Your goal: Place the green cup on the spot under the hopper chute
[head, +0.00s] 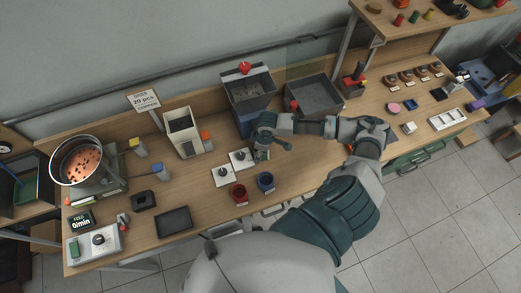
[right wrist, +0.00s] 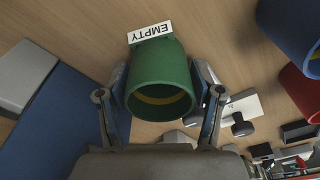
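The green cup (right wrist: 160,78) shows in the right wrist view, its open mouth towards the camera and a yellow band inside. My right gripper (right wrist: 160,75) has one finger on each side of the cup, very close to its wall. I cannot tell whether the fingers press on it. In the head view my right gripper (head: 262,150) is low in front of the dark hopper (head: 250,92) and mostly covers the cup. The spot under the chute is not clearly visible. My left gripper is not in view.
A red cup (head: 238,194) and a blue cup (head: 265,182) stand near the bench's front edge. White plates with black knobs (head: 223,175) lie left of my gripper. A beige bin (head: 183,130) stands further left. A dark tray (head: 174,221) lies at front left.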

